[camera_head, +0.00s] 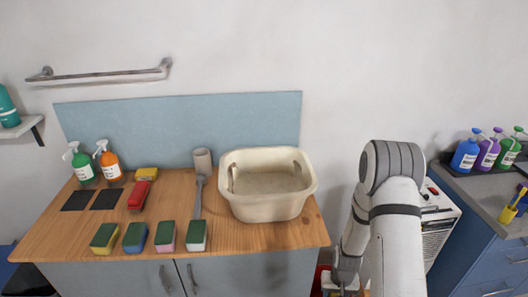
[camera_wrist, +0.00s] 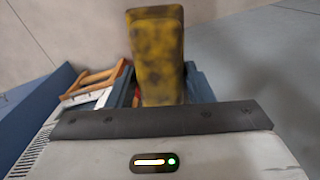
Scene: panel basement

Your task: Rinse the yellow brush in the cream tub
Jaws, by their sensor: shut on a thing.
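The cream tub (camera_head: 267,208) stands upright on the right part of the wooden worktop, open at the top, with a pale, flat surface inside. In the wrist view, a yellow block-shaped thing with dark stains (camera_wrist: 158,58), which looks like the yellow brush, stands out in front of my gripper (camera_wrist: 160,88). My gripper is shut on it; the grip itself is partly hidden behind the dark bar. In the head view my arm is right of the worktop, apart from the tub, with its end low and my gripper out of clear sight.
The wooden worktop (camera_head: 75,232) carries several sponges along its front, a grey long-handled tool (camera_head: 198,200) left of the tub, and spray bottles (camera_head: 108,161) at the back left. A blue cabinet (camera_head: 480,245) with bottles stands at the right. A white heater-like box (camera_head: 436,218) is behind my arm.

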